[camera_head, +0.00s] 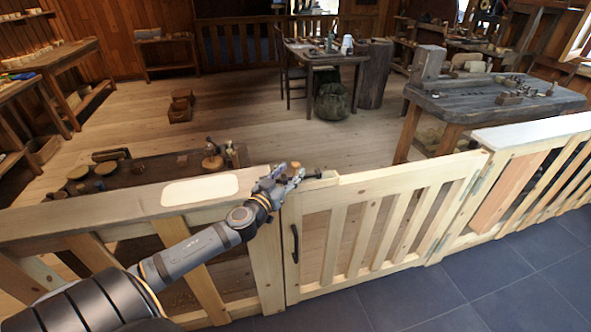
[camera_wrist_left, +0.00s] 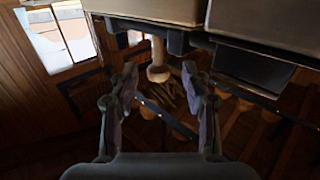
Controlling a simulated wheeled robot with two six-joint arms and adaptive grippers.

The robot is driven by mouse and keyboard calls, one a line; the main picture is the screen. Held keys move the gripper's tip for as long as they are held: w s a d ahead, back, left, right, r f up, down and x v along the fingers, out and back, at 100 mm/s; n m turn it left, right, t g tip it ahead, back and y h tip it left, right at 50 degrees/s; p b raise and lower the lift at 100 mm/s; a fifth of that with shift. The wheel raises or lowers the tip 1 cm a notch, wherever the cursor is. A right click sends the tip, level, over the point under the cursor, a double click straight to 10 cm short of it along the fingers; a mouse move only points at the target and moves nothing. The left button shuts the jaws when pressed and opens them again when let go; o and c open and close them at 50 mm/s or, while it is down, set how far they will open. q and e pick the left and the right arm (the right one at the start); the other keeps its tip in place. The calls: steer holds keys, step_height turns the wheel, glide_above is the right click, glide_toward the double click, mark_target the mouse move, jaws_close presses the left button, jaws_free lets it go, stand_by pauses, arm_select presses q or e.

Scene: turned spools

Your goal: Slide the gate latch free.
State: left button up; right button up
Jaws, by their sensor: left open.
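The pale wooden gate (camera_head: 400,180) stands closed in line with the fence, with a black pull handle (camera_head: 295,243) on its near face. The small dark latch (camera_head: 322,174) is on the top edge at the gate's left end. In the left wrist view a light, rounded wooden knob (camera_wrist_left: 158,72) hangs below dark metal parts. My left gripper (camera_head: 291,174) is open just left of the latch. In the wrist view its two fingers stand either side of the knob, with gaps on both sides; I cannot tell the depth between them. My right gripper is not in view.
The fence rail (camera_head: 120,213) with a pale pad (camera_head: 200,190) runs under my left arm. Behind it stands a low dark bench (camera_head: 145,172) with turned pieces. A heavy workbench (camera_head: 490,100) is at the right. Open plank floor (camera_head: 260,125) lies beyond the gate.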

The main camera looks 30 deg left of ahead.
mark_target(296, 166)
arm_select(q)
steer(key=shift+w+r+p, duration=0.2)
steer(key=shift+w+p, duration=0.15)
steer(key=shift+w, duration=0.25)
steer(key=shift+w+r+p, duration=0.2)
steer(key=shift+w+p, duration=0.1)
steer(key=shift+w, duration=0.25)
steer(key=shift+w+f, duration=0.25)
steer(key=shift+w, duration=0.3)
jaws_close()
